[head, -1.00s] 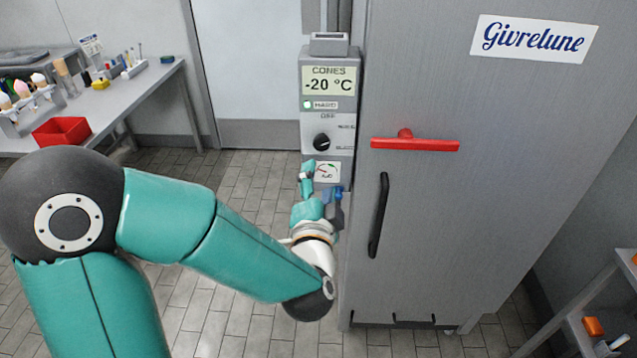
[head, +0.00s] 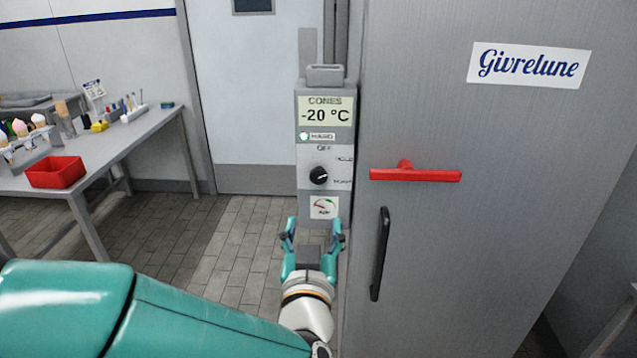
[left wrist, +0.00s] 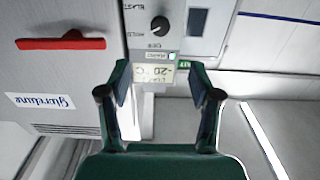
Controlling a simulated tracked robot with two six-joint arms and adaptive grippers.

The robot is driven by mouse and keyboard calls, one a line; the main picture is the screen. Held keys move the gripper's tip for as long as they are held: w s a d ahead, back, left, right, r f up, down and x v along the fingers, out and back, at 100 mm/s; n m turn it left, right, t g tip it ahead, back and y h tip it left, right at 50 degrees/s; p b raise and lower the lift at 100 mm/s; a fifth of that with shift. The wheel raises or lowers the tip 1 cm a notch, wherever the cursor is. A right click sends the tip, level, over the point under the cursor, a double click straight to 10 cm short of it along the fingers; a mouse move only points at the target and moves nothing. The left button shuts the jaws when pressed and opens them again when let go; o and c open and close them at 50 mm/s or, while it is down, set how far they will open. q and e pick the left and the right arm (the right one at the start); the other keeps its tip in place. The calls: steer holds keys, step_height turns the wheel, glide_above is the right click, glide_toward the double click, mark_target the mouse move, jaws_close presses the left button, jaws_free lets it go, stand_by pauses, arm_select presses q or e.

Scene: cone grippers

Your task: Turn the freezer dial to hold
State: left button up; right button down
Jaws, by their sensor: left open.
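The freezer's control box (head: 310,152) is a grey panel on the left side of the tall grey freezer. Its display (head: 326,112) reads "CONES -20 °C", and a green lamp is lit beside "HARD". The black dial (head: 319,175) sits below, with labels OFF, HOLD and a lower one around it; its white mark appears to point right, towards the lower label. The dial also shows in the left wrist view (left wrist: 160,27), upside down. My left gripper (head: 314,222) is open and empty, just below the dial and apart from it. My right gripper is not in view.
A red handle (head: 415,175) and a black vertical handle (head: 380,254) stick out from the freezer door right of the panel. A small gauge (head: 324,207) is under the dial. A table (head: 140,135) with a red bin (head: 56,172) stands at left; the floor between is clear.

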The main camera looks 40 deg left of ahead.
mark_target(319, 179)
arm_select(q)
steer(key=p+x, duration=0.5)
steer(key=x, duration=1.1)
steer(key=shift+w+p, duration=0.1)
steer(key=shift+p, duration=0.25)
steer(key=c, duration=1.2)
steer(key=shift+o, duration=0.2)
steer(key=shift+f+n+b, duration=0.15)
steer(key=shift+n+b, duration=0.15)
steer(key=shift+b, duration=0.75)
steer(key=o, duration=1.2)
steer(key=shift+c, duration=0.2)
steer(key=shift+d, duration=0.1)
